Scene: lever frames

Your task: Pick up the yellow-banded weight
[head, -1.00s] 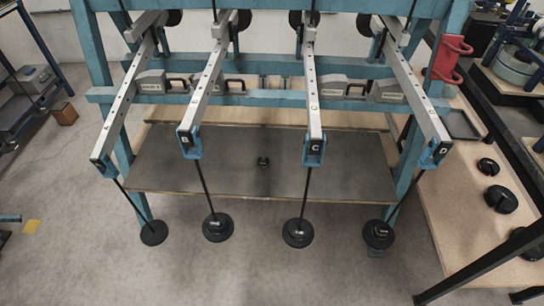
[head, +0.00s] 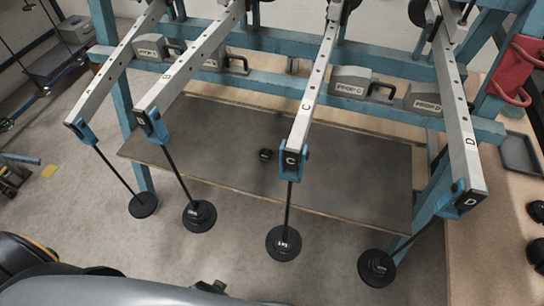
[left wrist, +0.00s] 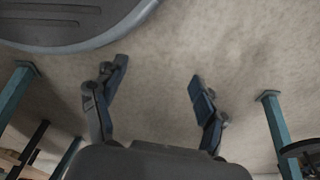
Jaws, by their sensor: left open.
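No yellow band can be made out on any weight. A small black weight (head: 266,154) lies alone on the dark low shelf (head: 340,172) under the levers. Black disc weights hang on rods from lever A (head: 143,205), lever B (head: 199,216), lever C (head: 284,242) and lever D (head: 377,267). In the left wrist view my left gripper (left wrist: 158,75) is open and empty, with bare floor between its fingers. My right gripper shows in neither current view.
Four-post blue framing (head: 465,150) carries the sloping lever bars. Floor (head: 230,255) in front is open. A yellow patch (head: 48,171) lies at left.

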